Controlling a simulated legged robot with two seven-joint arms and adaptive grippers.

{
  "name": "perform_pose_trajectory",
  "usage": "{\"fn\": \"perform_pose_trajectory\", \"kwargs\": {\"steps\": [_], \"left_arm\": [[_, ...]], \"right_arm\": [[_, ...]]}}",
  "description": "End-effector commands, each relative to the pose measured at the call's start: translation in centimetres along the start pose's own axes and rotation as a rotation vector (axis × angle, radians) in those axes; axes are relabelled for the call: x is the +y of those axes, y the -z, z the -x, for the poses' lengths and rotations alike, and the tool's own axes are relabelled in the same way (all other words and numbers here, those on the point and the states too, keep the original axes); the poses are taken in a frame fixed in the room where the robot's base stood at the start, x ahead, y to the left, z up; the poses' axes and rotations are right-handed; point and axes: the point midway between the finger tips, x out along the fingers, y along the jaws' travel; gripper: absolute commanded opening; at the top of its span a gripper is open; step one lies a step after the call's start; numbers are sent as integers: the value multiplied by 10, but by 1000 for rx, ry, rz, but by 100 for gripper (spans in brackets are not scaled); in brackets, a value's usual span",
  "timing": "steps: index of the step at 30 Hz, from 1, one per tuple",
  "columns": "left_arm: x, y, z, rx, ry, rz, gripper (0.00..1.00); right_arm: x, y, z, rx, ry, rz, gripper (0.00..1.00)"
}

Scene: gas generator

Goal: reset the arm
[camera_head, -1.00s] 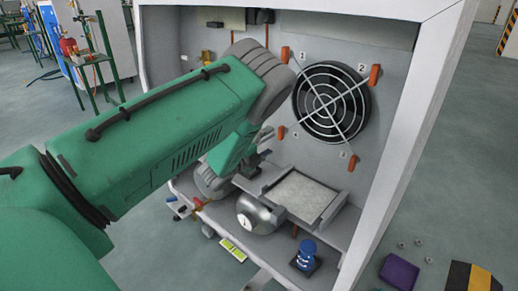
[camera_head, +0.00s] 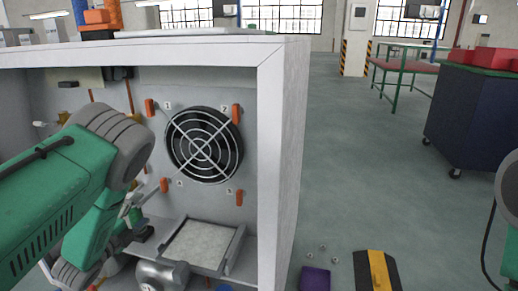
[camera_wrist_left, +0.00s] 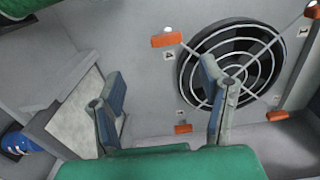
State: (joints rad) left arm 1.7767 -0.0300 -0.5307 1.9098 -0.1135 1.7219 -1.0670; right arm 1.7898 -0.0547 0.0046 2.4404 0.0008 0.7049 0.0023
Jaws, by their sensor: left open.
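My left arm, green and grey, comes in from the left in the head view and reaches into the open white cabinet (camera_head: 282,150). My left gripper (camera_head: 132,208) is left of the fan and above the tray's left side; the arm partly hides it. In the left wrist view the left gripper (camera_wrist_left: 160,72) has its two fingers spread, with nothing seen between them. The round black fan (camera_head: 204,146) is on the cabinet's back wall and also shows in the left wrist view (camera_wrist_left: 232,62). My right gripper is out of view.
Orange handles (camera_head: 236,110) surround the fan. A tray with a pale panel (camera_head: 198,243) and a metal cylinder (camera_head: 160,275) sit below. A purple box (camera_head: 315,279) and a black-yellow block (camera_head: 377,270) lie right of the cabinet. A dark cabinet (camera_head: 472,115) stands farther right, beyond open floor.

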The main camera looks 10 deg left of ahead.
Motion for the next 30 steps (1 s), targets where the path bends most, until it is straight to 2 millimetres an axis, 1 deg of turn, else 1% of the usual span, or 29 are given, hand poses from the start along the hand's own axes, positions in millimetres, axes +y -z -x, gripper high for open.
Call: {"fn": "perform_pose_trajectory", "kwargs": {"steps": [2,5,6,8,9,11,12,14,15,17,18,21,24,25,27,30], "left_arm": [[8,3,7,-28,-50,61,64],[36,14,32,-120,-202,254,64],[52,22,48,-175,-285,357,64],[75,38,80,-276,-419,523,64],[89,51,103,-350,-509,630,64],[106,72,141,-463,-635,776,64],[114,87,167,-542,-714,861,64],[122,109,206,-659,-822,969,64],[124,123,230,-735,-887,1029,64],[124,141,264,-842,-971,1099,64],[123,151,284,-908,-1017,1135,64],[117,171,322,-1038,-1104,1192,64],[112,182,344,-1115,-1151,1217,64],[112,184,348,-1129,-1159,1221,64],[111,186,352,-1144,-1168,1224,64],[111,186,352,-1144,-1168,1224,64]], "right_arm": [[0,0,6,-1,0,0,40],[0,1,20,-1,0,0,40],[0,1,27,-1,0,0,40],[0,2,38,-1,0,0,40],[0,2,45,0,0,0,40],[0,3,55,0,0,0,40],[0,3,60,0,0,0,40],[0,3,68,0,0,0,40],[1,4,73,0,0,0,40],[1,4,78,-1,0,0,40],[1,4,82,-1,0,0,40],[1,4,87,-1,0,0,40],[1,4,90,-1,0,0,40],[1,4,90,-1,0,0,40],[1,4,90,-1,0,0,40],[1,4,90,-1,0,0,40]]}}
